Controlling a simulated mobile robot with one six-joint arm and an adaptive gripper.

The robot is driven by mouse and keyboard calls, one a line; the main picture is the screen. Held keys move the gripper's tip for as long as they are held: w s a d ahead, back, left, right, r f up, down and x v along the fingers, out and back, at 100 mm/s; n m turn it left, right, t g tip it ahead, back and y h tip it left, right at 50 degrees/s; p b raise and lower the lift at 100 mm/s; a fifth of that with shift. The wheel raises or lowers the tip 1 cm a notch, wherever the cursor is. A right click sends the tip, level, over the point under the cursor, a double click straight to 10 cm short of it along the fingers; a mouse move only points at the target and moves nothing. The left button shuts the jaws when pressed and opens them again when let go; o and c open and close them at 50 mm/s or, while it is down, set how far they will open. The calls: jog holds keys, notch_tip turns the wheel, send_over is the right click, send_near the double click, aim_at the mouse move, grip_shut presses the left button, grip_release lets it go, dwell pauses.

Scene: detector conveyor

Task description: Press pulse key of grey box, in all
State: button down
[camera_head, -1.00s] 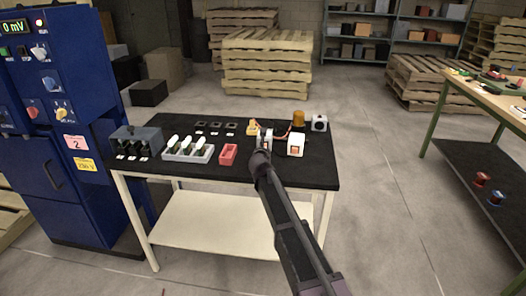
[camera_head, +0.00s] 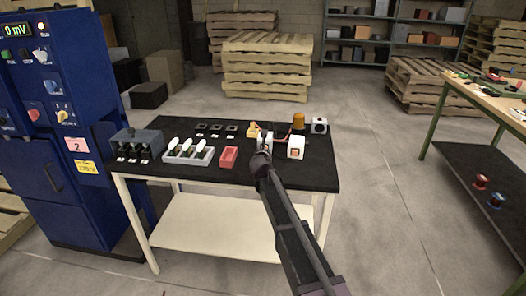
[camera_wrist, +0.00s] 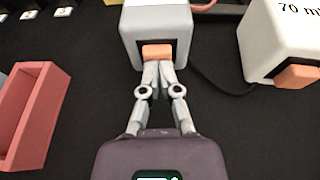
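The grey box (camera_wrist: 156,20) is at the top middle of the wrist view, with an orange key (camera_wrist: 157,51) on its near face. My gripper (camera_wrist: 158,66) has its two fingertips close together, with nothing seen between them. The tips are right at the lower edge of the key; I cannot tell whether they touch it or how far it is pressed. In the head view my gripper (camera_head: 264,146) is over the black bench top, and my arm partly hides the grey box.
A white box (camera_wrist: 285,40) marked "70 m", with an orange key, stands right of the grey box. A red tray (camera_wrist: 30,115) lies to the left. An orange beacon (camera_head: 299,120) stands behind on the bench (camera_head: 200,195). The blue cabinet (camera_head: 50,110) displays "0 mV".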

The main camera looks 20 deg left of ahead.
jog(key=p+v, duration=0.1)
jog(key=v, duration=0.3)
jog(key=p+v, duration=0.1)
jog(key=v, duration=0.3)
jog(key=p+v, duration=0.1)
jog(key=v, duration=0.4)
jog(key=shift+s+a+f, duration=0.1)
jog(key=shift+s+f, duration=0.05)
jog(key=shift+f, duration=0.1)
dwell(0.4)
